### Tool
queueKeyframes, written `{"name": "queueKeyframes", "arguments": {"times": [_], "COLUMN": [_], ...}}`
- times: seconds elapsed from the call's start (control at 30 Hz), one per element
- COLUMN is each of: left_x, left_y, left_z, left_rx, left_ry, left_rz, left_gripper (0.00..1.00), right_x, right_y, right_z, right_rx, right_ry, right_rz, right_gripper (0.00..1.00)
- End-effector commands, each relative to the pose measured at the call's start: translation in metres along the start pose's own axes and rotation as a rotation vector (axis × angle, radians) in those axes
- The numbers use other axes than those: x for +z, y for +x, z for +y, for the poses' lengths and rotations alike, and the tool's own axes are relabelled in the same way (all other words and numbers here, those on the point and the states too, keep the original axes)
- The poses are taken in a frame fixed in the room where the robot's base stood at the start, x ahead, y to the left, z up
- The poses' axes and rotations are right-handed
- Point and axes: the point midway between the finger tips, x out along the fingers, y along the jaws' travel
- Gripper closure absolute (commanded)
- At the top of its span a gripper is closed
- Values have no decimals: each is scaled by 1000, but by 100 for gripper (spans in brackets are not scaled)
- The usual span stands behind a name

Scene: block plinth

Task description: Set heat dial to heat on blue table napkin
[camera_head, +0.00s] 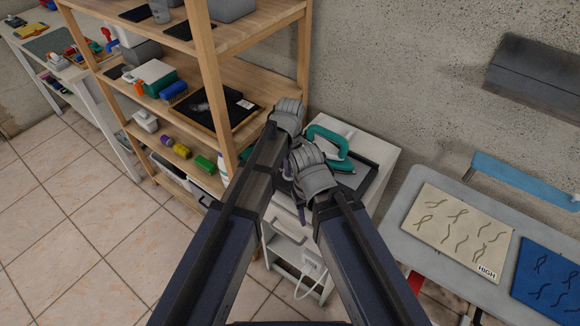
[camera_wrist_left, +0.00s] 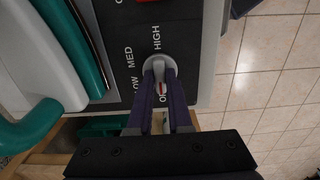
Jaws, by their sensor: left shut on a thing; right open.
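The heat dial (camera_wrist_left: 160,62) is a pale round knob on a dark panel marked LOW, MED, HIGH and O. Its red mark faces the O. My left gripper (camera_wrist_left: 160,76) is shut on the dial. The pressing machine with a teal handle (camera_head: 331,139) stands on a white cabinet, and its dial is hidden in the head view. My right gripper (camera_head: 296,195) is open and empty, in front of the machine. The blue table napkin (camera_head: 553,283) lies at the right, cut by the picture edge; no heat word shows on its visible part.
A beige cloth (camera_head: 458,229) with a HIGH tag lies beside the napkin on a grey ironing surface (camera_head: 400,225). A wooden shelf (camera_head: 214,85) with several items stands close left of the machine. The tiled floor (camera_head: 95,245) at left is clear.

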Motion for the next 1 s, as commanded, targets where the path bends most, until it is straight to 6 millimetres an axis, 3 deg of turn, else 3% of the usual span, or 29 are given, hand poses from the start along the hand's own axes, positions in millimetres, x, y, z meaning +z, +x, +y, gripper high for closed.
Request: {"name": "queueKeyframes", "arguments": {"times": [0.47, 1.0], "left_x": [0, 0], "left_y": [0, 0], "left_z": [0, 0], "left_rx": [0, 0], "left_ry": [109, 600], "left_rz": [0, 0], "left_gripper": [100, 100], "right_x": [0, 0], "right_y": [0, 0], "right_z": [0, 0], "right_rx": [0, 0], "right_ry": [0, 0], "right_rz": [0, 0], "right_gripper": [50, 50]}}
